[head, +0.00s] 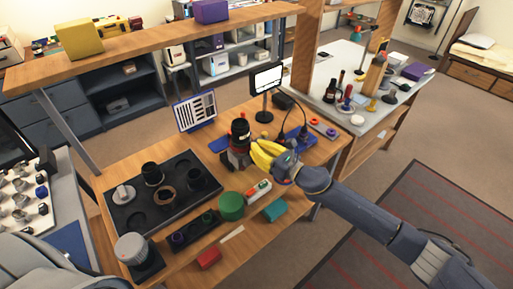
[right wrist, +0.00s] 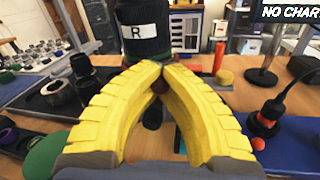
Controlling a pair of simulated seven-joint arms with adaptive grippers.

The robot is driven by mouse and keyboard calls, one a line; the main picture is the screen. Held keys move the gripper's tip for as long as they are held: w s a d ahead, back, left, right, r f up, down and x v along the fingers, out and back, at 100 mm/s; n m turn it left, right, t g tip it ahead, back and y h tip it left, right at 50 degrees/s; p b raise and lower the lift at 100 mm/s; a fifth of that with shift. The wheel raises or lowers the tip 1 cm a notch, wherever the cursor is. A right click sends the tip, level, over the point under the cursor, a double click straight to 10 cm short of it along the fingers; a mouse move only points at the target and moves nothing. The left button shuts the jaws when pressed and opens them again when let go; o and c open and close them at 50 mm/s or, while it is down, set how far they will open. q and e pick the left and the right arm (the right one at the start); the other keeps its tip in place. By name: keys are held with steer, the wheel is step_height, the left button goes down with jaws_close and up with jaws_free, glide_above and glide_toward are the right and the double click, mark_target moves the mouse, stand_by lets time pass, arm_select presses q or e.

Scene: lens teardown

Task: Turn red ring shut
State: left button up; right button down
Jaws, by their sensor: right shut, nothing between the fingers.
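A black lens-like cylinder (head: 240,131) stands upright on a clamp-like base (head: 238,158) on the wooden bench. In the right wrist view the cylinder (right wrist: 147,40) is close ahead and carries a white label marked R. A dark red spot (right wrist: 158,86) shows behind the fingertips; I cannot tell whether it belongs to the red ring. My right gripper (head: 254,149) has yellow fingers, and its tips meet just in front of the cylinder (right wrist: 163,66), with nothing held. I cannot tell whether the tips touch it. My left gripper is not in view.
A black tray (head: 118,215) with round parts lies left of the lens. A small screen (head: 267,79) stands behind.

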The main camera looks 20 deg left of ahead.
mark_target(245, 150)
steer(key=shift+s+t, duration=0.15)
steer(key=shift+t, duration=0.15)
steer(key=shift+s+a+m+t+h, duration=0.15)
steer(key=shift+s+m+t+h, duration=0.25)
steer(key=shift+m+t+h, duration=0.45)
steer(key=shift+s+a+m+t+h, duration=0.15)
steer(key=shift+s+m+t+h, duration=0.2)
steer(key=shift+m+t+h, duration=0.5)
steer(key=shift+s+a+m+t+h, duration=0.15)
steer(key=shift+s+m+t+h, duration=0.35)
steer(key=shift+m+t, duration=0.55)
steer(key=shift+s+a+m+t+h, duration=0.25)
steer(key=shift+m+t+h, duration=0.45)
steer(key=shift+h, duration=0.3)
steer(key=shift+s+a+m+t+h, duration=0.25)
steer(key=shift+m+t+h, duration=0.4)
steer(key=shift+h, duration=0.35)
steer(key=shift+s+a+m+t+h, duration=0.15)
steer(key=shift+a+m+t+h, duration=0.15)
steer(key=shift+m+t+h, duration=0.55)
steer(key=shift+a+h, duration=0.1)
steer(key=shift+h, duration=0.55)
steer(key=c, duration=1.3)
jaws_free()
steer(key=shift+s, duration=0.1)
steer(key=v, duration=1.2)
steer(key=shift+r, duration=0.15)
